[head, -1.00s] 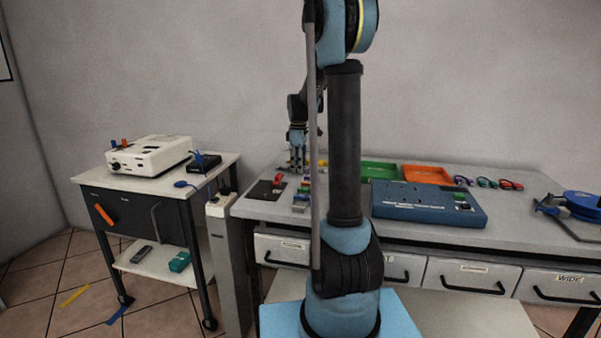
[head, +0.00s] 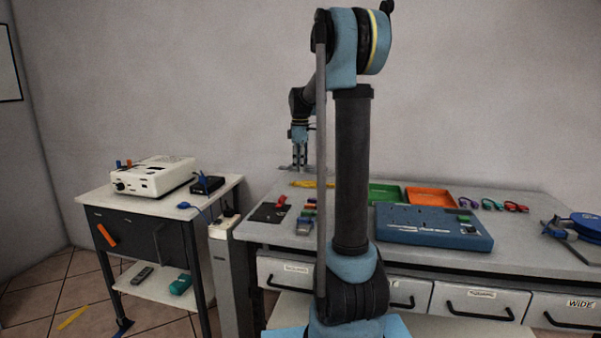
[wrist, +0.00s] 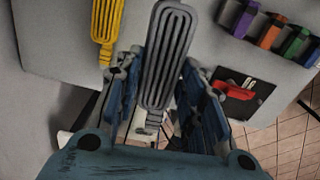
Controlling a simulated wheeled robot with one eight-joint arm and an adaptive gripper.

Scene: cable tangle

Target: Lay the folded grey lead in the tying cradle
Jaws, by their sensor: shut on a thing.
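The folded grey lead (wrist: 167,58) is a flat looped bundle. It stands out between the jaws of my gripper (wrist: 163,108) in the wrist view, and the jaws are shut on it. In the head view my gripper (head: 299,160) hangs at the back left of the bench, partly behind my arm, and the lead in it is too small to make out clearly.
A folded yellow lead (wrist: 106,22) lies left of the grey one in the wrist view. Several coloured pieces (wrist: 270,32) and a dark mat (wrist: 236,98) with a red item are at right. A blue slotted box (head: 435,232) and an orange tray (head: 431,197) occupy the bench (head: 520,225).

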